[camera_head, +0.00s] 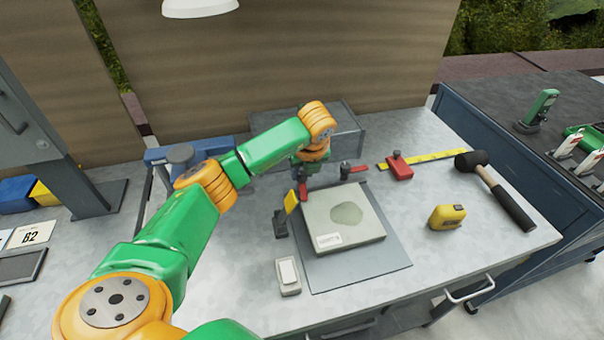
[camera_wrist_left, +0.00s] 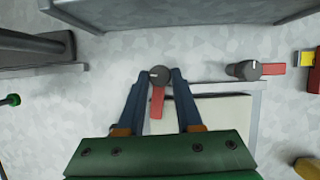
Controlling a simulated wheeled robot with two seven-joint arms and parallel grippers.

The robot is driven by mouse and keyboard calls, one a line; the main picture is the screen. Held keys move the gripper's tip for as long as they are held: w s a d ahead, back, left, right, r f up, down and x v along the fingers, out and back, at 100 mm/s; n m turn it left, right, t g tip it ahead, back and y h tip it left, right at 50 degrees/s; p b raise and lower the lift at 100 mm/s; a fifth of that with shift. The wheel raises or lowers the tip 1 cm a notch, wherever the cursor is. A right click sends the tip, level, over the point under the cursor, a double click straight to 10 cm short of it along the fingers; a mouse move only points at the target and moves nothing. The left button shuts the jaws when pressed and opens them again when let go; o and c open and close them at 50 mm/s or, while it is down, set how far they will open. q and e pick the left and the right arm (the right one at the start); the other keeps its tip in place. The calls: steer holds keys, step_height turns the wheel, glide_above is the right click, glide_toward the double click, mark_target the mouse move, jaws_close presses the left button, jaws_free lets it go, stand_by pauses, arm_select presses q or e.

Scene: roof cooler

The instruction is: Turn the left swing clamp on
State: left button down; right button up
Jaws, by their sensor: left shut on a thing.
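The left swing clamp has a dark round knob with a white mark and a red arm (camera_head: 303,193). It stands at the back left corner of a pale grey plate (camera_head: 365,226). My left gripper (camera_head: 301,180) is shut on its knob. In the left wrist view my left gripper (camera_wrist_left: 161,76) has a finger on each side of the knob (camera_wrist_left: 158,75). The red arm points down the picture, over the plate's corner; whether it touches the plate I cannot tell. A second clamp (camera_wrist_left: 247,70) stands to the right, its red arm pointing right. My right gripper is out of view.
A black bracket with a yellow piece (camera_head: 280,224) and a white block (camera_head: 287,274) lie left of the plate. A red holder (camera_head: 399,169), yellow tape measure (camera_head: 446,217) and black mallet (camera_head: 500,195) lie right. A grey raised box (camera_head: 348,125) stands behind.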

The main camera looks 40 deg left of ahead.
arm_select(q)
steer(key=shift+w+n, duration=0.1)
steer(key=shift+n, duration=0.7)
steer(key=shift+g+b, duration=0.3)
steer(key=c, duration=0.6)
jaws_free()
steer(key=shift+d+r, duration=0.1)
steer(key=shift+r, duration=0.2)
steer(key=v, duration=0.6)
steer(key=shift+d+r+b, duration=0.2)
steer(key=shift+b, duration=0.1)
